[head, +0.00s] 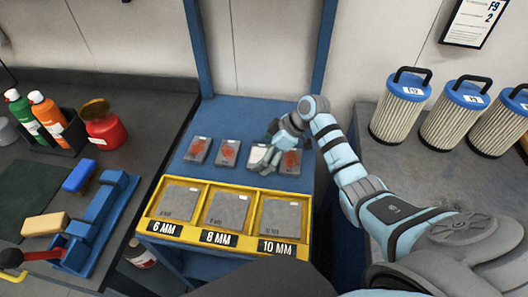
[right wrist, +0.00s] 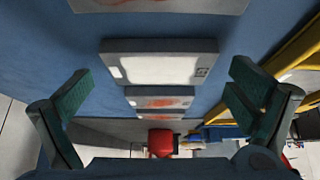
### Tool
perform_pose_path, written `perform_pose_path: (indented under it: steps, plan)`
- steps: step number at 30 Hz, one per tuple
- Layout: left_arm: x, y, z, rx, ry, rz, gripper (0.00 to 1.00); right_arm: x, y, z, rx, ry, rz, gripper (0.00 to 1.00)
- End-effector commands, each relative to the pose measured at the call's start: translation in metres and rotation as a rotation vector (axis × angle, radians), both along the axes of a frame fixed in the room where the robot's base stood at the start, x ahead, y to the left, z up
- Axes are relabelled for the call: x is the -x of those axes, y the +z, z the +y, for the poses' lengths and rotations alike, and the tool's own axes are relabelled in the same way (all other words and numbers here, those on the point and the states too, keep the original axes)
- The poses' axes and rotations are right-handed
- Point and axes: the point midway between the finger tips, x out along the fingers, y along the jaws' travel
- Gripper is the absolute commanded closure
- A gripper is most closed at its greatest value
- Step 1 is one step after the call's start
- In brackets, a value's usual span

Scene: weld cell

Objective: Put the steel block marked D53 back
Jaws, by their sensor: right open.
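Several grey steel blocks stand in a row on the blue bench (head: 240,112). The pale-topped block (head: 258,155) is partly hidden by my right gripper (head: 265,157). In the right wrist view this pale-topped block (right wrist: 160,70) lies between the open fingers of my right gripper (right wrist: 157,90), with gaps on both sides. It bears a small mark at its right end, too small to read as D53. The other blocks have red smears: two to the left (head: 197,150) (head: 228,153) and one to the right (head: 291,161). My left gripper is out of view.
A yellow tray (head: 152,207) in front has three compartments labelled 6 MM, 8 MM and 10 MM, each holding a grey plate. A blue clamp (head: 103,212), bottles (head: 47,117) and a red can (head: 106,131) are left. Filter cartridges (head: 401,108) stand right.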

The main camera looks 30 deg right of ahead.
Motion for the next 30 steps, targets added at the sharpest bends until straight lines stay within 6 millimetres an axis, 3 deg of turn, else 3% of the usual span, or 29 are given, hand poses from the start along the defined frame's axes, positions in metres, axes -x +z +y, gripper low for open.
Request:
perform_pose_path:
  steps: [5, 12, 15, 30]
  plan:
    - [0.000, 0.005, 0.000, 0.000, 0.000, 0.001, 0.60, 0.007, 0.023, -0.012, 0.003, 0.000, -0.003, 0.00]
    - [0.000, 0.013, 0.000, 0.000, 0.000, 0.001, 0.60, 0.029, 0.078, -0.040, 0.004, -0.002, -0.003, 0.00]
    - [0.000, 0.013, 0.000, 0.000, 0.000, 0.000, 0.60, 0.035, 0.093, -0.048, 0.001, -0.001, -0.001, 0.00]
    - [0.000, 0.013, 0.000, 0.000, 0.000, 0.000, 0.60, 0.039, 0.101, -0.051, -0.001, 0.001, 0.000, 0.00]
